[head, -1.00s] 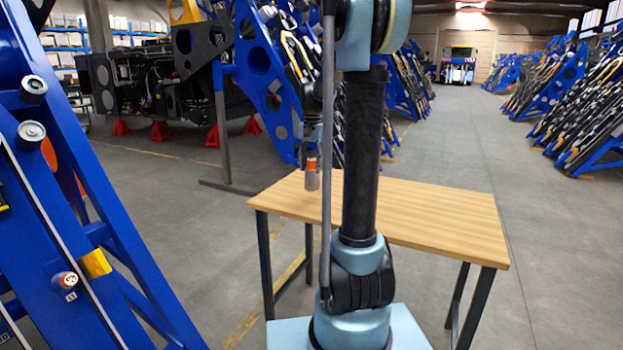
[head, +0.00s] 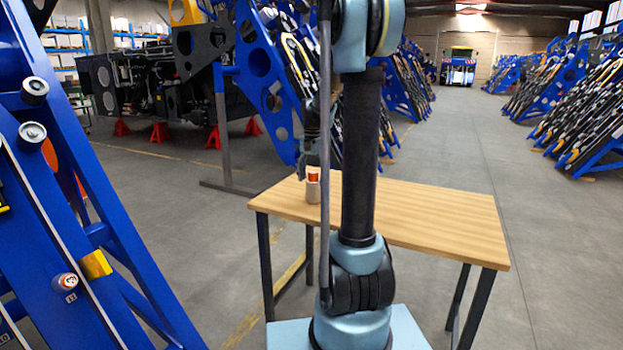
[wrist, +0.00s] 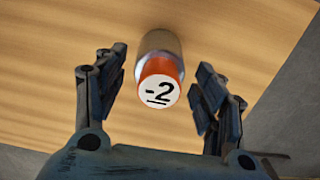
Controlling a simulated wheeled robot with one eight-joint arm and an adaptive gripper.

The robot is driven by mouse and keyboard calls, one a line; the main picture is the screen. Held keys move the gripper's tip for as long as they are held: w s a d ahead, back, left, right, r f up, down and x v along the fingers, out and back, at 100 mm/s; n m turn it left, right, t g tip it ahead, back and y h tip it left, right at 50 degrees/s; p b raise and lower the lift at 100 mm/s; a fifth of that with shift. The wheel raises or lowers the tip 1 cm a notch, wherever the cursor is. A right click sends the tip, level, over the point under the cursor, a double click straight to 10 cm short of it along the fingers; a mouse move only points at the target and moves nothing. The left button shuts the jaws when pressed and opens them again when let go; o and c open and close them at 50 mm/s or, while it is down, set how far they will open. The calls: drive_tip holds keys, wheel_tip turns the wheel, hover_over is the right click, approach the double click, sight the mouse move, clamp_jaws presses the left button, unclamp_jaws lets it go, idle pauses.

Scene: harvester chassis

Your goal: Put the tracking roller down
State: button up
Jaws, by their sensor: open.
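The tracking roller (head: 313,188) stands upright on the left part of the wooden table (head: 430,215). It is a grey cylinder with an orange band and a white top. In the head view my gripper (head: 312,160) is just above the roller, partly hidden by my arm.
A blue frame (head: 110,230) with several rollers fixed on it stands close at the left. More blue racks (head: 265,75) stand behind the table. The right part of the tabletop is bare, and the floor (head: 450,130) to the right is clear.

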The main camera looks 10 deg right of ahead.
wheel_tip(320, 180, up, 12)
drive_tip(key=s+f+n, duration=0.2)
drive_tip(key=s, duration=0.9)
drive_tip(key=s+f+n+t, duration=0.1)
drive_tip(key=s+f+n, duration=0.1)
drive_tip(key=s+f, duration=0.7)
drive_tip(key=s+f+n+t, duration=0.1)
drive_tip(key=s+f+n, duration=0.2)
drive_tip(key=s+f, duration=0.7)
drive_tip(key=shift+s+a+f, duration=0.15)
drive_tip(key=shift+s, duration=2.25)
